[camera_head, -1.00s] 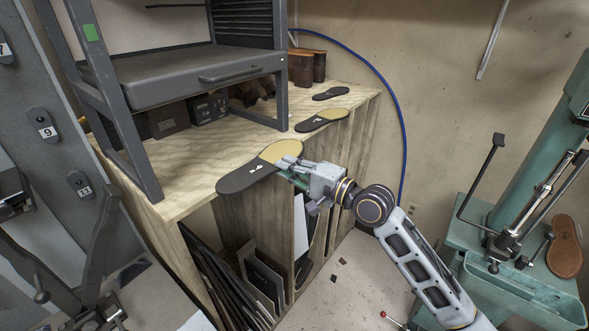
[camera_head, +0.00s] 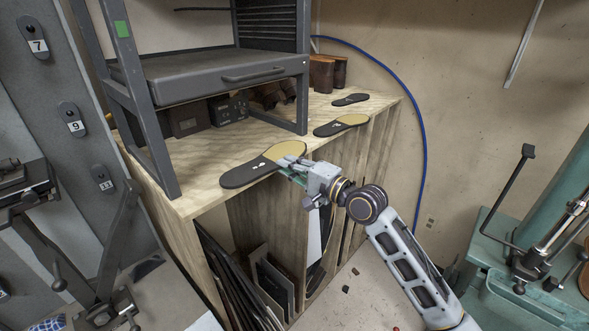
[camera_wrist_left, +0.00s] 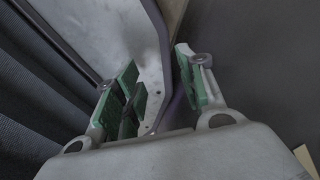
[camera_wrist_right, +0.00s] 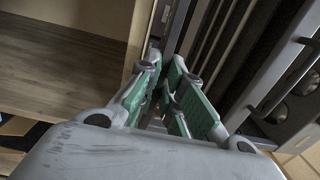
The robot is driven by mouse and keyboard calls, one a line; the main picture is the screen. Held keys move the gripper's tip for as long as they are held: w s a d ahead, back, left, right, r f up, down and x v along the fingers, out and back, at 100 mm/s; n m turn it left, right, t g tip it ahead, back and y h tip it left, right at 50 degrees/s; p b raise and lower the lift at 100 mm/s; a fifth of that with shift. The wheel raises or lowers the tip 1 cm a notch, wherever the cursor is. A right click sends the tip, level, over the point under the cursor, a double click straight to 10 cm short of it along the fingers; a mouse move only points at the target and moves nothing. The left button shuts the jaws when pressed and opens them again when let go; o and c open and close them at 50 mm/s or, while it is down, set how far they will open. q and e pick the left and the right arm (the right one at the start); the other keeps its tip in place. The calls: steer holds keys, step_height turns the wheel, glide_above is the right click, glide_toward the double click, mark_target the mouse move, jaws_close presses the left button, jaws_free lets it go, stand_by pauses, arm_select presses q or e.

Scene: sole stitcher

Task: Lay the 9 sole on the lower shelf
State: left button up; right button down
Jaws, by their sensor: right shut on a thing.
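A black and tan sole (camera_head: 240,175) with a small white mark lies flat at the front edge of the wooden bench top (camera_head: 200,200). The mark is too small to read. My right gripper (camera_head: 290,166) is shut on the sole's tan end, at its right side. The right wrist view shows that gripper's fingers (camera_wrist_right: 162,85) close together; the sole is hard to make out there. My left gripper (camera_wrist_left: 160,85) is open and seems empty in the left wrist view. I cannot tell whether the sole rests on the bench or hovers just above it.
Two smaller soles lie farther back, one mid-sized (camera_head: 341,125) and one small (camera_head: 350,99). A grey metal rack (camera_head: 215,75) stands on the bench's left part. Dark tags numbered 7 (camera_head: 37,44) and 9 (camera_head: 74,125) hang at left. A green machine (camera_head: 515,265) stands at right.

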steer(key=shift+w+a+f+b, duration=0.2)
steer(key=shift+w+a+b, duration=0.1)
steer(key=shift+w+a, duration=0.25)
steer(key=shift+w+f, duration=0.1)
steer(key=shift+f, duration=0.25)
arm_select(q)
steer(key=shift+w+a+f, duration=0.1)
steer(key=shift+a+f, duration=0.35)
steer(key=shift+a, duration=0.4)
arm_select(e)
steer(key=shift+f, duration=0.25)
steer(key=c, duration=1.5)
jaws_free()
arm_select(q)
steer(key=shift+d, duration=0.45)
arm_select(e)
steer(key=shift+v, duration=6)
steer(key=shift+n, duration=0.3)
